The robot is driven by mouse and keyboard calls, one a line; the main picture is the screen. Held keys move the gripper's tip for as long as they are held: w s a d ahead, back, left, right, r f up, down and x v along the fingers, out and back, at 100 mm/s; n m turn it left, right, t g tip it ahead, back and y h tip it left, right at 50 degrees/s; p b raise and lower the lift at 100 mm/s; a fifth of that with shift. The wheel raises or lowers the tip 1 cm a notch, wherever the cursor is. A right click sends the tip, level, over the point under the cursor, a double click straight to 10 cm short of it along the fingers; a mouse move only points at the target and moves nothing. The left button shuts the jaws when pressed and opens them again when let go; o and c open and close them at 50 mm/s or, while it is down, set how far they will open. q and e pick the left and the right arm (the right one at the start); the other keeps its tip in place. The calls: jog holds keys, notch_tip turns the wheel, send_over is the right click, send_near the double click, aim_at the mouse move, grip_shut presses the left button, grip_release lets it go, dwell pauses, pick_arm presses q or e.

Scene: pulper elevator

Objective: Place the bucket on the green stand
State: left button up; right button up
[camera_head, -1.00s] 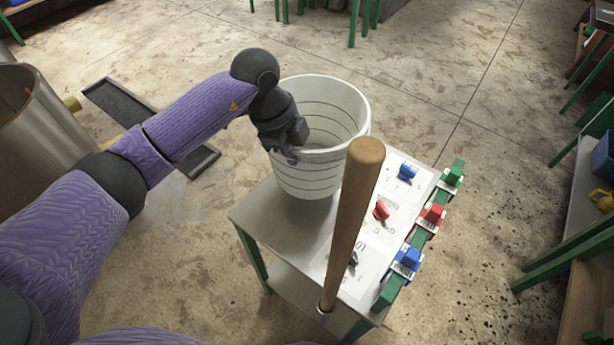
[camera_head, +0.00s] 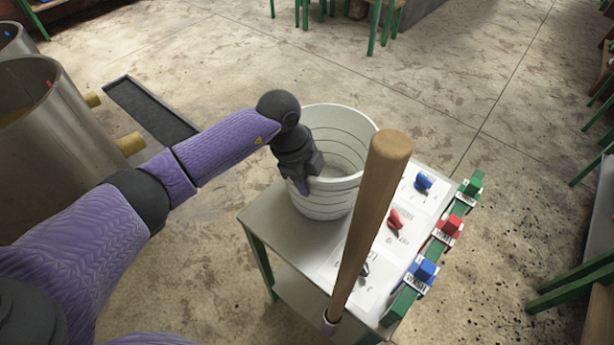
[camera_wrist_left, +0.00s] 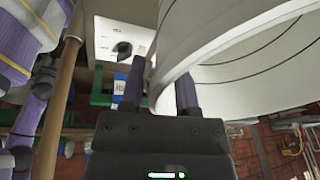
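The white bucket (camera_head: 325,198) with dark ring lines is upright at the back of the green-legged stand (camera_head: 262,225) with a grey top. Its base shows over the top, but I cannot tell whether it fully rests there. My left gripper (camera_head: 305,182) is at the bucket's near left rim. My right gripper is not in view.
A wooden pole (camera_head: 370,220) rises in front of the stand. Panels with blue and red knobs (camera_head: 394,218) fill its right side, with clips (camera_head: 424,272) along the edge. Metal drums (camera_head: 55,140) and a dark floor tray (camera_head: 150,110) are at left.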

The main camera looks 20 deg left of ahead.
pick_arm(q)
jog(key=p+v, duration=0.3)
jog(key=v, duration=0.9)
